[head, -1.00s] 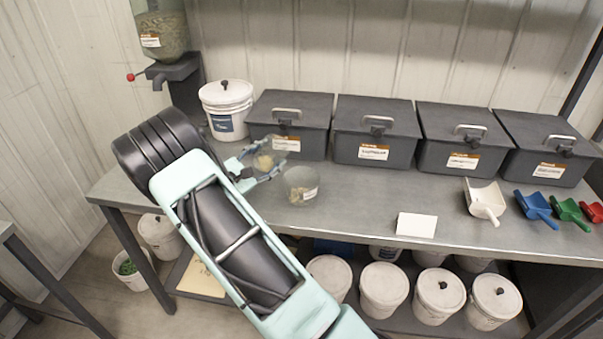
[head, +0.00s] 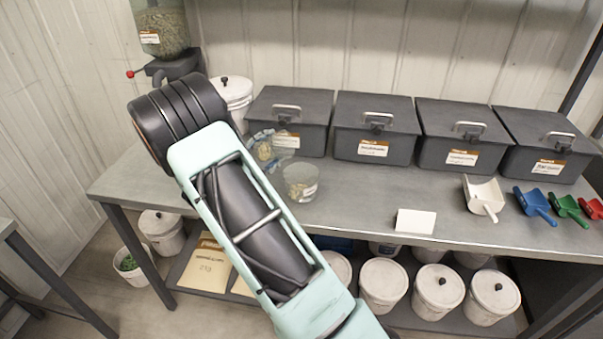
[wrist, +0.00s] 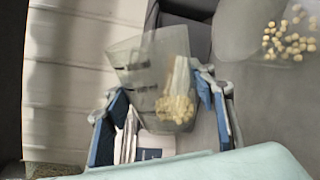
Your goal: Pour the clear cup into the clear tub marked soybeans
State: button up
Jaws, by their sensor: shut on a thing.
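My gripper (wrist: 162,108) is shut on the clear cup (wrist: 140,60), with one blue-padded finger on each side of it. The cup holds pale beans, heaped toward its lower end in the wrist view. In the head view the cup (head: 265,150) is off the bench, just left of the clear tub, and partly hidden by my arm; it looks tilted. The clear tub (head: 301,184) stands on the bench with a label on its front, too small to read. In the wrist view the tub (wrist: 240,30) is at upper right, with several scattered beans in it.
Dark lidded bins (head: 375,128) line the back of the bench (head: 360,205). A white bucket (head: 236,95) and a seed hopper (head: 160,30) stand at left. A white card (head: 415,221) and several scoops (head: 485,198) lie to the right.

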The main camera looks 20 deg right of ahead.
aim_at(286, 145)
jog(key=shift+s+d+f+m, duration=0.1)
jog(key=shift+f+m, duration=0.1)
jog(key=shift+m, duration=0.7)
jog(key=shift+s+d+r+m, duration=0.3)
jog(key=shift+s+r+m, duration=0.1)
jog(key=shift+s+d+r+m+t+y, duration=0.1)
jog(key=shift+s+d+m+t+y, duration=0.2)
jog(key=shift+s+d+m, duration=0.1)
jog(key=shift+b, duration=0.95)
jog(key=shift+s+r+m+b, duration=0.1)
jog(key=shift+m+b, duration=0.5)
jog(key=shift+b, duration=0.45)
jog(key=b, duration=0.3)
jog(key=shift+s+d+f+m, duration=0.15)
jog(key=shift+f+m, duration=0.1)
jog(key=shift+m, duration=0.15)
jog(key=shift+r, duration=0.25)
jog(key=shift+s+d+f+m+t+y+b, duration=0.15)
jog(key=shift+m+t+y+b, duration=0.2)
jog(key=shift+b, duration=0.75)
